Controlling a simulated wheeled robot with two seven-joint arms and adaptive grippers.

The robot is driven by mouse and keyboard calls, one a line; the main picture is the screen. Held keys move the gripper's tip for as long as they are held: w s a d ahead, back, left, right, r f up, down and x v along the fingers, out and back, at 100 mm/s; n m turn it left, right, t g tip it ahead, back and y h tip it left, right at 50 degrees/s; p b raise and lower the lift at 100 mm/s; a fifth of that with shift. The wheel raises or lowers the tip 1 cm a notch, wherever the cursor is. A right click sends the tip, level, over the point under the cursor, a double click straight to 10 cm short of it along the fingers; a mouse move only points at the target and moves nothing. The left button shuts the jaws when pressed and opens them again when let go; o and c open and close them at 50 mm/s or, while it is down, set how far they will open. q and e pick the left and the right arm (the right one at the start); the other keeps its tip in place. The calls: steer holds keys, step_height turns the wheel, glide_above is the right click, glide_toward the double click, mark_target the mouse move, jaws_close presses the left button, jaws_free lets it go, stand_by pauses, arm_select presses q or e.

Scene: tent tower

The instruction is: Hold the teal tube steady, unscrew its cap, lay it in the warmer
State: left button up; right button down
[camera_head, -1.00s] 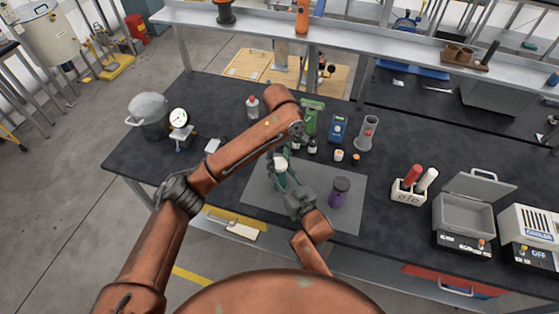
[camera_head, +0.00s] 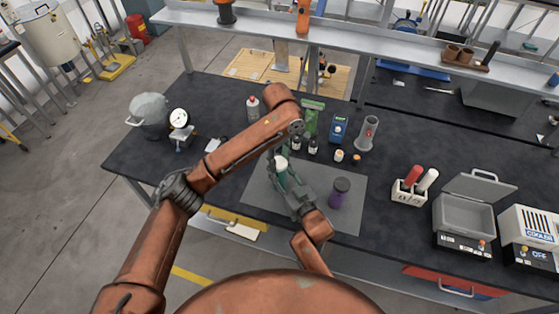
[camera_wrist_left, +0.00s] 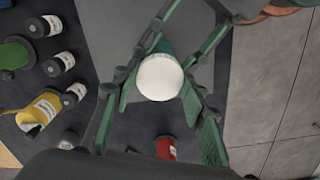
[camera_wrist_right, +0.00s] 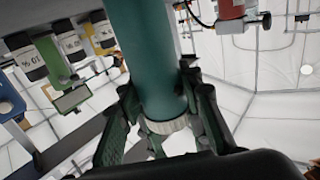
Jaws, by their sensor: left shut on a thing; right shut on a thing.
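The teal tube (camera_head: 282,177) stands upright over the grey mat, with its white cap (camera_wrist_left: 160,77) on top. My left gripper (camera_head: 278,153) reaches down from above, mostly hidden by its arm in the head view; its fingers are shut on the cap's sides. My right gripper (camera_head: 286,180) comes from the near right and is shut on the tube below the cap. The right wrist view shows the tube (camera_wrist_right: 150,60) between its fingers, with the ribbed cap edge beside them. A grey box with a raised lid (camera_head: 464,216), apparently the warmer, stands open and empty at right.
A purple jar (camera_head: 339,192) stands on the mat (camera_head: 258,190) right of my right gripper. Small bottles (camera_head: 312,146) stand behind the tube. A white rack (camera_head: 408,192) with red and white items and a cooler (camera_head: 530,232) flank the open box.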

mark_target(279, 162)
arm_select(q)
steer(key=shift+r, duration=0.8)
steer(key=shift+r, duration=0.2)
steer(key=shift+r, duration=1.9)
arm_select(e)
steer(key=c, duration=1.3)
jaws_free()
steer(key=shift+o, duration=0.2)
